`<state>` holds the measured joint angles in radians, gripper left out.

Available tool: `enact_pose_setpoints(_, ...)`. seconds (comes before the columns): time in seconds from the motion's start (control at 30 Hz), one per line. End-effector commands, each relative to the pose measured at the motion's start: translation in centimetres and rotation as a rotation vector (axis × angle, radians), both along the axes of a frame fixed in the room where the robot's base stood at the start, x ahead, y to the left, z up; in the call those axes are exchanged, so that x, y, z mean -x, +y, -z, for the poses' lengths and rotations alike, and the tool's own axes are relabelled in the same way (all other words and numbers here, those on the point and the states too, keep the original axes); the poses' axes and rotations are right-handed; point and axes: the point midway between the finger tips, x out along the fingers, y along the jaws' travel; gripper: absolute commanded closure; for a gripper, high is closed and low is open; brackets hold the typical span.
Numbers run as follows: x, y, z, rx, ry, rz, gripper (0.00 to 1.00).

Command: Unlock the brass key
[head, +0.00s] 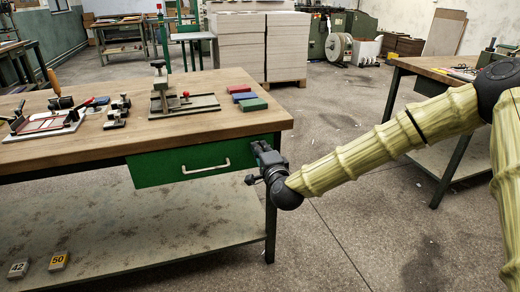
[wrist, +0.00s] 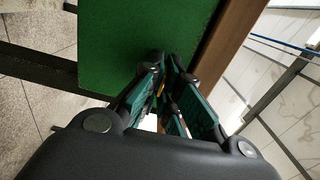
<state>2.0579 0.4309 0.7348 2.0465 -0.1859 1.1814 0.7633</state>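The green drawer (head: 200,161) with a pale bar handle (head: 206,166) sits shut under the wooden workbench top. My gripper (head: 255,160) is at the right end of the drawer front, close to the bench's front right leg. In the wrist view my gripper's fingers (wrist: 174,68) converge at the edge of the green drawer front (wrist: 140,38). A small yellowish sliver (wrist: 160,88) shows between the fingers and may be the brass key. The fingers hide the lock, and I cannot tell whether they grip the key.
A second bench (head: 440,66) is at the right. Floor between the benches is clear.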

Motion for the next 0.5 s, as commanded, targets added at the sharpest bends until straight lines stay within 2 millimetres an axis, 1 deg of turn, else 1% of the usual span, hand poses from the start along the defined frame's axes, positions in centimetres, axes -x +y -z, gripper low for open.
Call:
enact_pose_setpoints(0.2,-0.09,-0.19,0.0,-0.04,0.013,0.004,1.0)
enact_pose_setpoints(0.5,-0.09,-0.18,0.0,-0.048,0.015,0.004,1.0)
